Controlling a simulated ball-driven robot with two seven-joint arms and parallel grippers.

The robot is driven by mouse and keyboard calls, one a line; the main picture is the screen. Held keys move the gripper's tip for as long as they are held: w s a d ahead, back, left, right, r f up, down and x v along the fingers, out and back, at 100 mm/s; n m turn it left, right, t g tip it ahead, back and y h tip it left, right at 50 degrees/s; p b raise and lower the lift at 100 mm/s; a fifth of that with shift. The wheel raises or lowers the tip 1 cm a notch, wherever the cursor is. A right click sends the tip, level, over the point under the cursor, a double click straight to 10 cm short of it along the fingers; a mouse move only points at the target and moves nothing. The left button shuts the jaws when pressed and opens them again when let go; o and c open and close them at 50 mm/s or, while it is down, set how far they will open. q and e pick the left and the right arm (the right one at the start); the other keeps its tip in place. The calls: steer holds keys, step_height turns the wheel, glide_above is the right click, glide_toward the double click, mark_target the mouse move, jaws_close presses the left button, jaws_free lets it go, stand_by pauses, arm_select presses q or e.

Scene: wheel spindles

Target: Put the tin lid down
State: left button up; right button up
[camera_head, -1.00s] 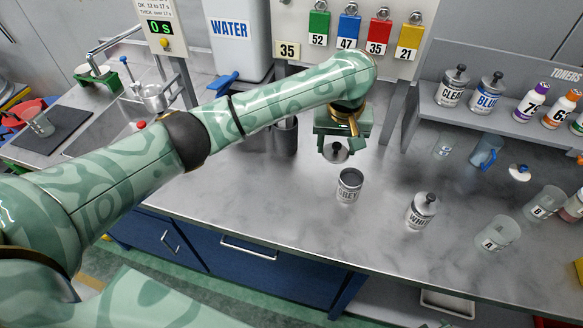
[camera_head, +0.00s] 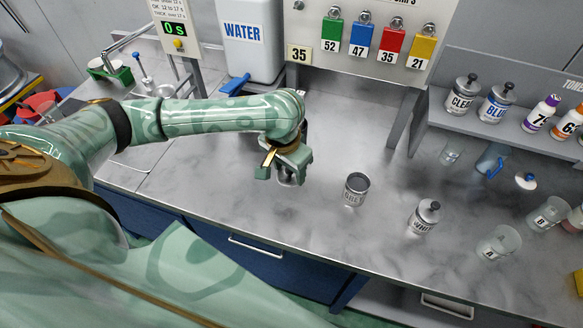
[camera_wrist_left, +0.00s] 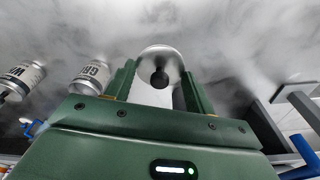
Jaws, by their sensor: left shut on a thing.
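My left gripper (camera_head: 284,163) is over the counter, left of the open grey tin (camera_head: 356,189). It is shut on the tin lid (camera_head: 287,180), a round metal disc with a dark knob. In the left wrist view the lid (camera_wrist_left: 160,57) sits between the two green fingers (camera_wrist_left: 158,84), knob facing the camera. The gripper hides part of the lid in the head view, and I cannot tell whether the lid touches the counter. The grey tin stands upright without a lid; it also shows in the left wrist view (camera_wrist_left: 90,77). My right gripper is not in view.
A lidded white tin (camera_head: 424,216) stands right of the grey tin. Glass beakers (camera_head: 499,242) are farther right, below the toner shelf (camera_head: 500,118). The water container (camera_head: 245,45) stands behind the arm.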

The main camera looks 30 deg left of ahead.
arm_select(q)
steer(key=w+a+f+b, duration=0.1)
steer(key=w+f, duration=0.1)
steer(key=w+a+f+b, duration=0.1)
steer(key=w+f, duration=0.1)
steer(key=w+a+f+b, duration=0.1)
steer(key=w+f, duration=0.1)
steer(key=shift+a+f+b, duration=0.35)
steer(key=shift+f+b, duration=0.05)
step_height(320, 180, down, 4)
steer(key=shift+w+a+r+b, duration=0.1)
steer(key=shift+w+r+b, duration=0.05)
steer(key=shift+b, duration=0.95)
steer(key=shift+r, duration=0.2)
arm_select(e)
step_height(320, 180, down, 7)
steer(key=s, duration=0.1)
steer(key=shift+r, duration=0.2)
arm_select(q)
steer(key=o, duration=1)
steer(key=shift+f, duration=0.1)
steer(key=shift+c, duration=0.2)
